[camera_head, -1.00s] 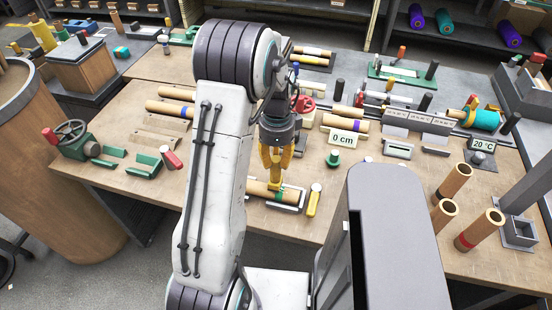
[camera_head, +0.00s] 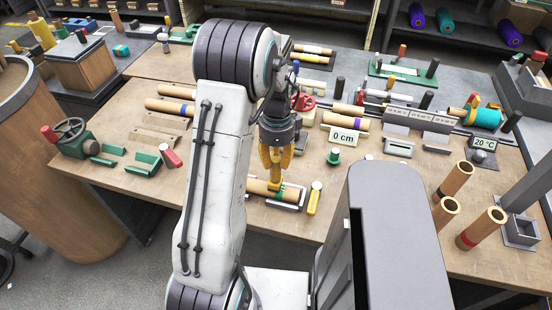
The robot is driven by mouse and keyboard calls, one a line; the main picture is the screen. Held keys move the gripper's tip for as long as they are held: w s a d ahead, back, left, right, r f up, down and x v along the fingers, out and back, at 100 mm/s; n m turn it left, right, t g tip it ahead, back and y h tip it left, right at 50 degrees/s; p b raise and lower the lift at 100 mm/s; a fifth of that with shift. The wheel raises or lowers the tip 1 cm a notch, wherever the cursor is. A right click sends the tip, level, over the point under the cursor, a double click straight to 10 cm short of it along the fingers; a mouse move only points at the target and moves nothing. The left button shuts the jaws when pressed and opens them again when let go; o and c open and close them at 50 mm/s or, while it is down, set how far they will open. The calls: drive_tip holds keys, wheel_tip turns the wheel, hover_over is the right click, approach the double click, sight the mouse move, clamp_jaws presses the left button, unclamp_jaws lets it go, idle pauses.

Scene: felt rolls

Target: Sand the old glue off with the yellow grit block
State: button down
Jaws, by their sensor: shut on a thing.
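My gripper (camera_head: 275,167) has orange-yellow fingers and points down at the middle of the bench. It is shut on a yellow block (camera_head: 275,178), which I take to be the grit block. The block's lower end is at the top of a brown cardboard tube (camera_head: 257,188). The tube lies in a pale cradle (camera_head: 291,205) near the front edge, with a green band by the block. Whether block and tube touch is hard to tell. Old glue is too small to make out.
A yellow bottle (camera_head: 314,200) with a white cap stands right of the cradle. A red-capped green tool (camera_head: 145,163) lies at left.

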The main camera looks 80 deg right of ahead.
drive_tip(key=shift+s, duration=0.1)
drive_tip(key=shift+s+a+r, duration=0.1)
drive_tip(key=shift+s+a, duration=0.05)
drive_tip(key=shift+s, duration=0.65)
drive_tip(key=shift+s+a, duration=0.1)
drive_tip(key=shift+s, duration=0.7)
drive_tip(key=shift+w, duration=0.2)
drive_tip(key=shift+w+d+b, duration=0.15)
drive_tip(key=shift+w+b, duration=0.15)
drive_tip(key=shift+w, duration=0.45)
drive_tip(key=shift+w+d+b, duration=0.1)
drive_tip(key=shift+w+b, duration=0.15)
drive_tip(key=shift+w, duration=0.5)
drive_tip(key=shift+s, duration=0.1)
drive_tip(key=shift+s+a, duration=0.15)
drive_tip(key=shift+s, duration=0.65)
drive_tip(key=shift+s+a, duration=0.15)
drive_tip(key=shift+s, duration=0.65)
drive_tip(key=shift+w, duration=0.15)
